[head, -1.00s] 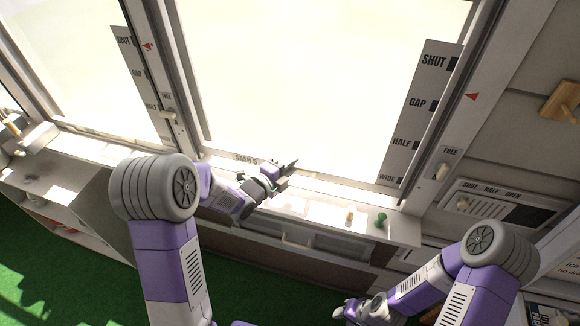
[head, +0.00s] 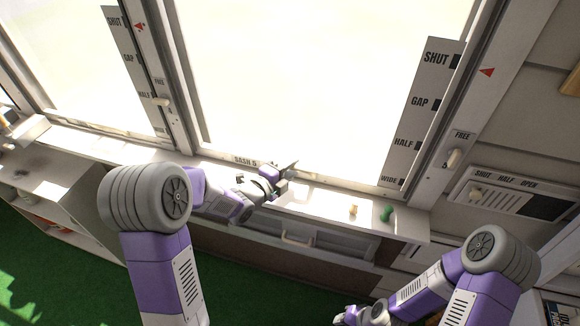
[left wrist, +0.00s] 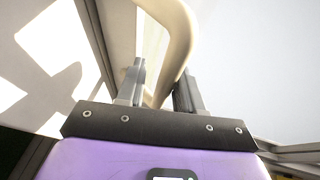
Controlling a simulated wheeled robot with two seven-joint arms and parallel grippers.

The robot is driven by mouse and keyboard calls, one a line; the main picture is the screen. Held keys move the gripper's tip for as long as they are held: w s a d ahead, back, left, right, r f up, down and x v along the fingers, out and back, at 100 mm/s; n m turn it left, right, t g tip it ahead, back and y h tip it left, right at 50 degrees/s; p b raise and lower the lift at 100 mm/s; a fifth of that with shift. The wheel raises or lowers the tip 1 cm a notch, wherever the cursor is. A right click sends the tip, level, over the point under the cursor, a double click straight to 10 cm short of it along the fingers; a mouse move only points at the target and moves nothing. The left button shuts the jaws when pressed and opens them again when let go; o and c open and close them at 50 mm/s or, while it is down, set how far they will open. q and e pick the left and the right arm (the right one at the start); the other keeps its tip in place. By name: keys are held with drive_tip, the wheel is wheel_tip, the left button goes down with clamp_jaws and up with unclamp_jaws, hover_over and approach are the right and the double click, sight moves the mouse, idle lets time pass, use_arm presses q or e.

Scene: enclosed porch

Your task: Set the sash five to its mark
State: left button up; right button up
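Sash five (head: 225,159) is the large bright window pane's frame, labelled SASH 5 on its bottom rail. Its scale plate (head: 428,85) at the right reads SHUT, GAP, HALF, WIDE from the top. The red pointer (head: 487,72) on the jamb lies about level with the SHUT mark. My left gripper (head: 289,171) is at the bottom rail. In the left wrist view, a cream curved handle (left wrist: 180,38) runs between its close-set fingers (left wrist: 160,88), which appear shut on it. My right gripper (head: 345,317) is low at the picture's bottom edge; its fingers are unclear.
A latch knob (head: 455,158) marked FREE is on the right jamb. A SHUT/HALF/OPEN panel (head: 520,199) is further right. A white peg (head: 353,210) and a green peg (head: 387,213) stand on the sill. Another sash with its own scale (head: 127,60) is at the left.

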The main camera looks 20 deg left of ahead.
use_arm(q)
drive_tip(key=shift+o, duration=0.9)
drive_tip(key=shift+f, duration=0.15)
drive_tip(key=shift+r, duration=0.2)
drive_tip(key=v, duration=0.7)
drive_tip(key=shift+s+a+p, duration=0.15)
drive_tip(key=shift+s+p, duration=0.1)
drive_tip(key=shift+p, duration=0.1)
drive_tip(key=shift+f, duration=0.1)
